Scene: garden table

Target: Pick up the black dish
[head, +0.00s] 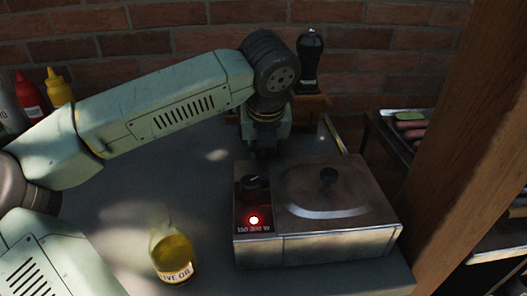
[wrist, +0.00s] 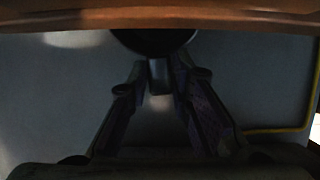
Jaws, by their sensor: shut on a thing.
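A dark round thing, which I take for the black dish (wrist: 153,42), shows at the top middle of the wrist view, partly covered by a wooden edge. A short grey-dark piece sits between my fingertips just in front of it and looks joined to it, like a handle. My gripper (wrist: 159,78) is shut on that piece. In the head view my gripper (head: 262,150) points down behind the box cooker, and the dish cannot be made out there.
The metal cooker (head: 340,205) with a lidded top and lit red light stands close in front of my gripper. The wooden stand (head: 312,103) bears a black pepper mill (head: 310,62). An olive oil jar (head: 173,255) stands front left. The table's left middle is clear.

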